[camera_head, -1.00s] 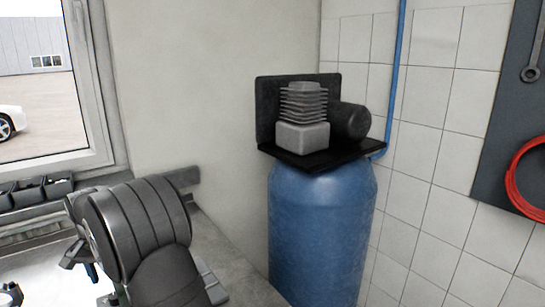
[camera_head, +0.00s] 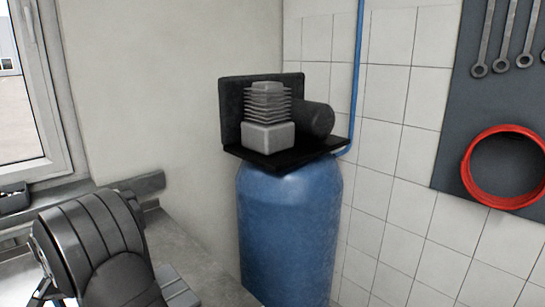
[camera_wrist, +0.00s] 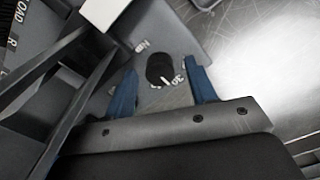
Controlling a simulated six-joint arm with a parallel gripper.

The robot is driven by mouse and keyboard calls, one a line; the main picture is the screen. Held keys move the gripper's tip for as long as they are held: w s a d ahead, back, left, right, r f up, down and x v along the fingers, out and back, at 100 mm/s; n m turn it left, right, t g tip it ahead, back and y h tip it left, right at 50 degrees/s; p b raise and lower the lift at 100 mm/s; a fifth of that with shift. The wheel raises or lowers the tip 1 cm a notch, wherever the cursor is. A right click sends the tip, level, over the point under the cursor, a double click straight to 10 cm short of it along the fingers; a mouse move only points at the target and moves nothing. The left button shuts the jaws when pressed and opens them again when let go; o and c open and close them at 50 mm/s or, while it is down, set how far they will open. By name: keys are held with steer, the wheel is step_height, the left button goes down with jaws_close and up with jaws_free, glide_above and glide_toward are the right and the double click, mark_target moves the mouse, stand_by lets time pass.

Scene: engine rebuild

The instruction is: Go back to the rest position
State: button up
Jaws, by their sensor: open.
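My gripper (camera_wrist: 161,78) shows in the wrist view with its two blue fingers apart, and nothing is held between them. Beyond the fingers is a grey panel (camera_wrist: 190,42) with a round black knob (camera_wrist: 160,68) and small white markings. I cannot tell how far the fingertips are from the knob. In the head view my grey arm fills the lower left corner, and the gripper is out of frame there.
A blue tank (camera_head: 288,225) with a grey finned compressor (camera_head: 267,120) on top stands by the wall corner. A red hose coil (camera_head: 471,172) and wrenches (camera_head: 525,38) hang on a dark board (camera_head: 455,110). Dark slanted bars (camera_wrist: 75,95) lie close left of the gripper; bare metal (camera_wrist: 262,60) is at right.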

step_height(320, 180, up, 17)
step_height(320, 180, down, 17)
steer(key=shift+f, duration=0.1)
steer(key=shift+f+n, duration=0.15)
steer(key=shift+n, duration=0.15)
steer(key=n, duration=0.6)
steer(key=shift+r+n, duration=0.2)
steer(key=shift+n, duration=0.2)
step_height(320, 180, up, 10)
steer(key=shift+r, duration=0.25)
